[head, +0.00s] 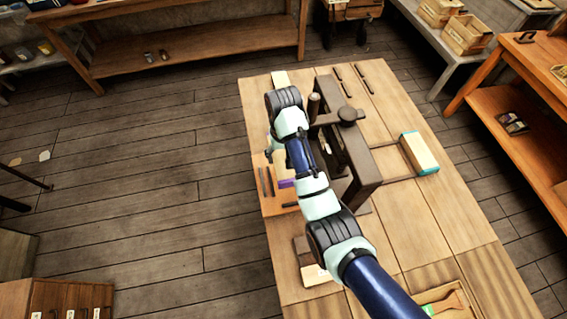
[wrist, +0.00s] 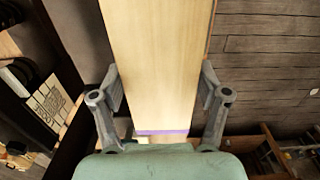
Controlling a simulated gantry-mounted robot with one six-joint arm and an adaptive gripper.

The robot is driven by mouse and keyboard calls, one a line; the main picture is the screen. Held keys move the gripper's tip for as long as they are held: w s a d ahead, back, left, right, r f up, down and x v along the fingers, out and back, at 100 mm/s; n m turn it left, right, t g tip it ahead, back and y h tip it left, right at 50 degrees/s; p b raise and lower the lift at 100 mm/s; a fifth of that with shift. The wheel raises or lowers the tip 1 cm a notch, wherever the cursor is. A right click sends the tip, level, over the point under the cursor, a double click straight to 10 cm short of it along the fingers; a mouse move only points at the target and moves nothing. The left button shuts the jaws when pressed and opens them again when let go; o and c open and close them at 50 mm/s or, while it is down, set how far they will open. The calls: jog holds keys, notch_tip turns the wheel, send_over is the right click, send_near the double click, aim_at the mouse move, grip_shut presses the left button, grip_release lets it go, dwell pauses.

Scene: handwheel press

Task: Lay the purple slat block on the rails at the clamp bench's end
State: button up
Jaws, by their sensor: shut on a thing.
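In the wrist view, my gripper (wrist: 161,92) is shut on the purple slat block (wrist: 155,55), with one finger along each long side. The block is a long pale wooden piece with a purple band near my palm. Its far end runs out of the picture. In the head view, a small purple strip (head: 287,183) shows beside my arm; my gripper and most of the block are hidden there. The clamp bench (head: 445,215) carries a dark handwheel press (head: 365,165). Thin dark rails (head: 390,147) run from the press to the right.
A pale block with teal edges (head: 418,153) lies at the right end of the rails. Dark bars (head: 342,82) lie at the back. A tray with a green-and-brown brush (head: 445,303) is at the front.

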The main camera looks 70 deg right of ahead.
notch_tip(320, 180, up, 5)
jog(key=p, duration=0.3)
jog(key=shift+r+p, duration=0.2)
jog(key=shift+p, duration=0.2)
